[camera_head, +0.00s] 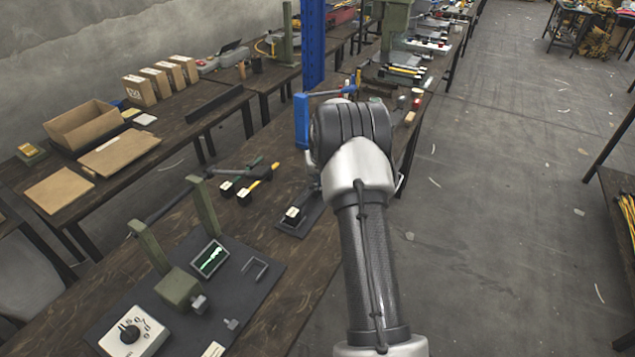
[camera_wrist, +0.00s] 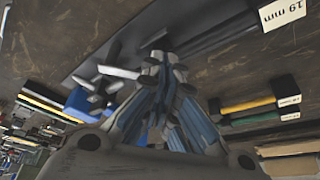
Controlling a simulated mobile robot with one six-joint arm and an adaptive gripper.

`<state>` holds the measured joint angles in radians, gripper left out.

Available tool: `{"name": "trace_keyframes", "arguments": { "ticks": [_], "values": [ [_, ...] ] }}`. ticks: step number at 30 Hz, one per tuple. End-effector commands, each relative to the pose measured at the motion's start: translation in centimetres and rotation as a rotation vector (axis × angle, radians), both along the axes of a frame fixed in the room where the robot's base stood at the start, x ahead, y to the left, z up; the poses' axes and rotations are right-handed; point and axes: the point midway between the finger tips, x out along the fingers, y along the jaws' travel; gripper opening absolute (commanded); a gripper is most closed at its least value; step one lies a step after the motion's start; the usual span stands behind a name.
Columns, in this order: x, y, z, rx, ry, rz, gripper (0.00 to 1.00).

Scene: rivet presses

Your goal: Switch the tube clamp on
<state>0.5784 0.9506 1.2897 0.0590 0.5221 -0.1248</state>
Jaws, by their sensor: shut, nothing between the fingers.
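My gripper (camera_wrist: 158,62) shows in the wrist view with its fingers together and nothing between them. Just left of the fingertips is a grey metal lever-like part (camera_wrist: 118,72), apparently the tube clamp, on a dark base plate (camera_wrist: 205,42). I cannot tell whether the fingers touch it or which position it is in. A black block with a "19 mm" label (camera_wrist: 283,12) sits at the plate's right end. In the head view the plate (camera_head: 297,226) and labelled block (camera_head: 292,215) show beside my arm, which hides the fingers and most of the clamp.
Yellow- and green-handled tools (camera_head: 256,181) lie left of the plate. A blue upright piece (camera_head: 302,120) stands behind. A press panel with a dial box (camera_head: 133,334) fills the front of the bench.

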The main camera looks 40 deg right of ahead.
Motion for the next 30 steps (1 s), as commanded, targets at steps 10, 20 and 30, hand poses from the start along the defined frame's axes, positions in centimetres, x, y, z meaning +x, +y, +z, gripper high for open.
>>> {"name": "trace_keyframes", "arguments": {
  "ticks": [10, 20, 30],
  "values": [
    [0.05, 0.01, 0.03, 0.0, 0.0, -0.001, 0.0],
    [0.52, 0.06, 0.03, 0.001, 0.001, -0.057, 0.0],
    [0.96, 0.1, 0.02, 0.0, 0.001, -0.111, 0.0]
  ]
}}
